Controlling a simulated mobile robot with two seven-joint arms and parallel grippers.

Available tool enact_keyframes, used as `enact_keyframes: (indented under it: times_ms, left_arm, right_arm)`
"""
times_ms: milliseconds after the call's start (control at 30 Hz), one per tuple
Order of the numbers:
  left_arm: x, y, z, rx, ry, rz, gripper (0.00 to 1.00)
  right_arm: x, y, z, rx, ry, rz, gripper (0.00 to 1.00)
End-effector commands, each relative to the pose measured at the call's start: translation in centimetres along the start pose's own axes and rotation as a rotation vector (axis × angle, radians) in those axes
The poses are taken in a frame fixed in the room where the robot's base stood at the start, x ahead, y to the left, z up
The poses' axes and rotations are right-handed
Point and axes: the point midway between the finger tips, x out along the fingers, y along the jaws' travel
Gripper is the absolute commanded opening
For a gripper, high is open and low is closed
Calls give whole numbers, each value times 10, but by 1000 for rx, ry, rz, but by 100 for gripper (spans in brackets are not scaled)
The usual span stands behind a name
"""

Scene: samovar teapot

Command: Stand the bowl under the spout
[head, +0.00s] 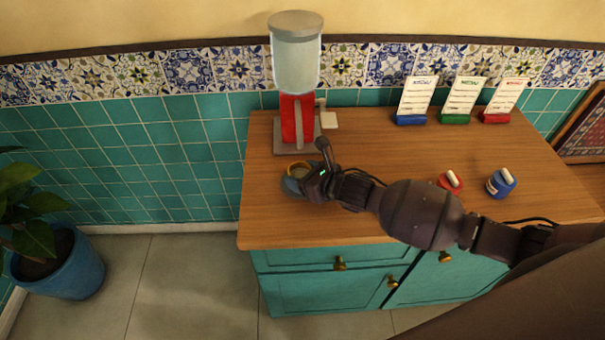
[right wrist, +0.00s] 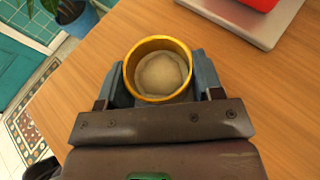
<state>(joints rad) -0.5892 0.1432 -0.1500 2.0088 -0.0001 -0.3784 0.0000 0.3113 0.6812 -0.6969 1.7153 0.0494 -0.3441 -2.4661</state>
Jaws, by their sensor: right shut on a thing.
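The bowl (right wrist: 160,97) has a golden rim and a pale beige inside. In the head view the bowl (head: 299,172) is at the counter's left part, just in front of the dispenser's base. My right gripper (right wrist: 160,80) is shut on the bowl, with a blue-grey finger on either side; the bowl looks upright. The dispenser (head: 296,62) has a clear container with a grey lid on a red body (head: 297,118). Its grey base plate (head: 282,149) is bare where it shows. I cannot make out the spout clearly. My left gripper is not in view.
A pale block (head: 329,121) juts from the dispenser's right side. A red container (head: 450,182) and a blue one (head: 501,184) stand at the right. Several cards in coloured holders (head: 456,118) stand along the back. The wooden counter (head: 375,140) is clear between.

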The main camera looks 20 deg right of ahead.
Motion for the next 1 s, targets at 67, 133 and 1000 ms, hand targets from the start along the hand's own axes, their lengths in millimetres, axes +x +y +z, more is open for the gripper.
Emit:
enact_keyframes:
  times_ms: [67,133,1000]
  left_arm:
    - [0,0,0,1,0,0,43]
    - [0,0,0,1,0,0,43]
    - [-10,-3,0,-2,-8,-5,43]
  right_arm:
    - [0,0,0,0,0,0,70]
    - [0,0,0,0,0,0,80]
    - [-83,0,3,-3,1,0,86]
